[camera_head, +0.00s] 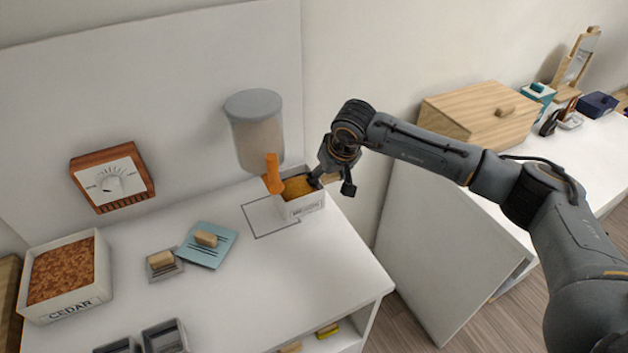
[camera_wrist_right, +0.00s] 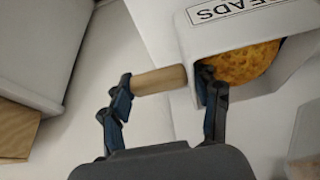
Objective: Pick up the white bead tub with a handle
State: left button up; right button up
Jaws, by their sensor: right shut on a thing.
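The white bead tub (camera_head: 306,209) holds golden beads and stands on the white counter below a dispenser. It also shows in the right wrist view (camera_wrist_right: 262,95), with a label ending in "EADS" and a round wooden handle (camera_wrist_right: 158,80) on its side. My right gripper (camera_head: 331,178) is at the tub's right side. In the wrist view one finger is at the handle's outer end and the other is at the tub's wall, by the beads. The gripper is shut on the tub across its handle side. My left gripper is not in view.
The dispenser (camera_head: 257,130) with an orange spout (camera_head: 272,173) hangs close over the tub's left side. An outlined rectangle (camera_head: 262,228) marks the counter beside it. A cedar box (camera_head: 98,292), teal card (camera_head: 217,255) and small trays lie left. A wooden box (camera_head: 482,120) stands right.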

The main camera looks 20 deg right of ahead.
jog(key=s+d+r+p, duration=0.1)
jog(key=d+r, duration=0.3)
jog(key=d, duration=0.3)
jog(key=shift+s, duration=0.15)
dwell(0.4)
dwell(0.3)
jog(key=shift+a, duration=1.2)
jog(key=shift+d, duration=0.15)
jog(key=d, duration=0.4)
jog(key=shift+d+b, duration=0.15)
jog(key=shift+b, duration=0.25)
